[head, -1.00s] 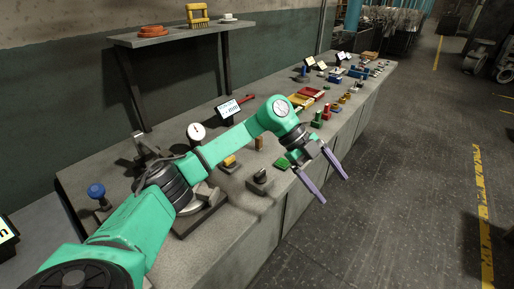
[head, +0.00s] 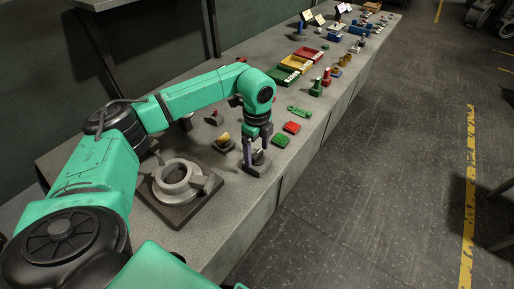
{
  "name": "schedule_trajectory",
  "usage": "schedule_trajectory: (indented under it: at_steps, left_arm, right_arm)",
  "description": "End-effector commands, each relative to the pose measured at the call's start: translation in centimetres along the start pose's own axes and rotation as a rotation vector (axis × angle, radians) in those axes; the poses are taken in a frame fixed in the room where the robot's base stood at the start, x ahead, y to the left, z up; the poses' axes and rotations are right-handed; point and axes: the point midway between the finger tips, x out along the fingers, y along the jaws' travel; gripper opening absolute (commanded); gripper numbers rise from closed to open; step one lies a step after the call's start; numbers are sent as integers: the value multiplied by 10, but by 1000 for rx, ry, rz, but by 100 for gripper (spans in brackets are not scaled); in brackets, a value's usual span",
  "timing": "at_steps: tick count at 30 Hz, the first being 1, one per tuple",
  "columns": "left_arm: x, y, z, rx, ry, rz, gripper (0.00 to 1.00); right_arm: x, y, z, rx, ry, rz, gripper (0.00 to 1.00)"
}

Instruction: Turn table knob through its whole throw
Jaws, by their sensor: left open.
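A dark knob on a grey base (head: 257,168) stands near the front edge of the workbench; I take it to be the table knob. My left gripper (head: 256,162) points down right at it. Its fingers are apart, with the knob between or just behind them in this view; whether they touch it I cannot tell. The gripper hides much of the knob. My right gripper is not in view.
A round grey valve casting (head: 178,178) sits on a dark plate left of the knob. A green block (head: 281,140) and a red block (head: 292,127) lie to the right. The floor (head: 400,200) beyond the bench is clear.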

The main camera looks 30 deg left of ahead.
Motion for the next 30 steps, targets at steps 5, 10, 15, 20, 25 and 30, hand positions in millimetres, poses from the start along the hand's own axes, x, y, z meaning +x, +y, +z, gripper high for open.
schedule_trajectory:
  at_steps: [5, 10, 15, 20, 25, 30]
  left_arm:
    - [5, 0, 0, 0, 0, -2, 90]
    - [4, 0, 0, 0, 0, -1, 67]
    - [4, 0, 0, 0, 1, -1, 4]
    - [4, 0, 0, 5, 1, -1, 4]
    - [4, -1, 0, 38, 1, -2, 4]
    - [4, -1, -1, 116, 1, -2, 4]
  right_arm:
    - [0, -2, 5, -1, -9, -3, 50]
    - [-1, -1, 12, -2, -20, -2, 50]
    - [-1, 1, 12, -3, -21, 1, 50]
    - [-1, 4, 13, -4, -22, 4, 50]
    - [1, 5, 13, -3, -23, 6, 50]
    - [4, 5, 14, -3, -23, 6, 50]
